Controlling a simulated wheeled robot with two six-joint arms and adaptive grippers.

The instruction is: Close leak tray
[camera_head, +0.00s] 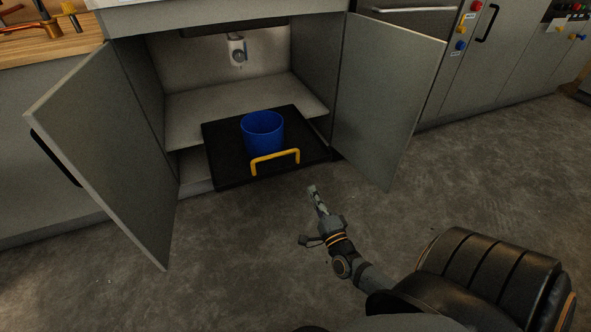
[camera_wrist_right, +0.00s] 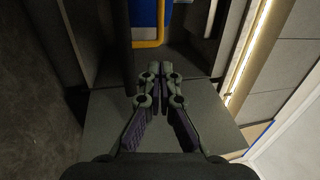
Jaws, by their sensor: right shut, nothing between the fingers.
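The black leak tray (camera_head: 225,165) sticks out of the open cabinet under the counter. A yellow handle (camera_head: 275,160) stands at its front edge, and it also shows at the top of the right wrist view (camera_wrist_right: 148,44). A blue bucket (camera_head: 263,132) stands on the tray behind the handle; its lower part shows in the wrist view (camera_wrist_right: 146,14). My right gripper (camera_head: 312,190) is shut and empty, in front of the tray and to the right of the handle, apart from it. Its closed fingers show in the wrist view (camera_wrist_right: 160,68). My left gripper is not in view.
The left cabinet door (camera_head: 105,150) and right cabinet door (camera_head: 385,95) stand open on either side of the tray. A small white fixture (camera_head: 236,50) is on the cabinet's back wall above the bucket. The grey floor (camera_head: 235,255) in front is clear.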

